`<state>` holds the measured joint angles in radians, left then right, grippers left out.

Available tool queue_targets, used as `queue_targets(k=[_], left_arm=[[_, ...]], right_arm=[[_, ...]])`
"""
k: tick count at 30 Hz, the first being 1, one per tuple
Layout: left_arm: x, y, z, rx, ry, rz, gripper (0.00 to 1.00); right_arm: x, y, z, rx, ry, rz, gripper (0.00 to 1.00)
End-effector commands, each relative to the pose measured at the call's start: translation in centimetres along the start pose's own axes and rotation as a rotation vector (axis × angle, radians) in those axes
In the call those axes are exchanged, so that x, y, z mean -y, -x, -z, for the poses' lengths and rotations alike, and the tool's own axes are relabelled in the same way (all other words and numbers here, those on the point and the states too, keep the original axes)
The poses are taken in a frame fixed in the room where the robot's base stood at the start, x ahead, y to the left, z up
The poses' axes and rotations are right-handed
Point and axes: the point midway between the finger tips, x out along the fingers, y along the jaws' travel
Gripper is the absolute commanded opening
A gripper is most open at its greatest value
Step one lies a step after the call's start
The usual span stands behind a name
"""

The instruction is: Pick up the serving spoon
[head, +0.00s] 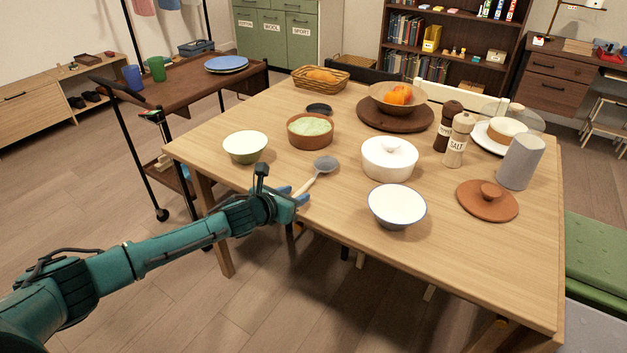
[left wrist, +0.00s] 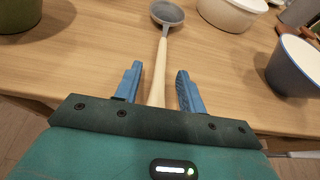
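The serving spoon (head: 321,168) has a grey bowl and a pale wooden handle. It lies on the wooden table near the front edge. In the left wrist view the spoon (left wrist: 161,60) points away from me, and its handle runs between my fingers. My left gripper (head: 293,194) is at the table's front edge, at the handle end. Its blue fingers (left wrist: 158,88) are open, one on each side of the handle, with a gap on both sides. My right gripper is not in view.
Near the spoon on the table (head: 270,198) are a green bowl (head: 245,148), a terracotta dish (head: 310,132), a white lidded pot (head: 389,160) and a white-and-blue bowl (head: 397,208). A terracotta lid (head: 487,202) lies further right. The table's front right area is clear.

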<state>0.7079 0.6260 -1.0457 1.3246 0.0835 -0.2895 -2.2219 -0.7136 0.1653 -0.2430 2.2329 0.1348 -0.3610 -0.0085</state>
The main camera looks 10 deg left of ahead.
Motion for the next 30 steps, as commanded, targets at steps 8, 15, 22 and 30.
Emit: queue_targets(k=[8, 15, 22, 30], left_arm=[[0.03, -0.08, 0.00, 0.000, 0.000, 0.001, 0.36], [0.01, -0.06, 0.00, 0.000, 0.000, 0.000, 0.16], [0.01, -0.05, 0.00, 0.000, 0.000, 0.000, 0.00], [0.01, -0.04, -0.07, 0.001, -0.001, 0.001, 0.00]], right_arm=[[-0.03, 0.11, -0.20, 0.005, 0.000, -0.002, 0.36], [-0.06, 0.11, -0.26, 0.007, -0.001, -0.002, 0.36], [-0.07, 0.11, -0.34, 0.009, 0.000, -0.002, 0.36], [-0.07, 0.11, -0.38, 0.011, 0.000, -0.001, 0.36]])
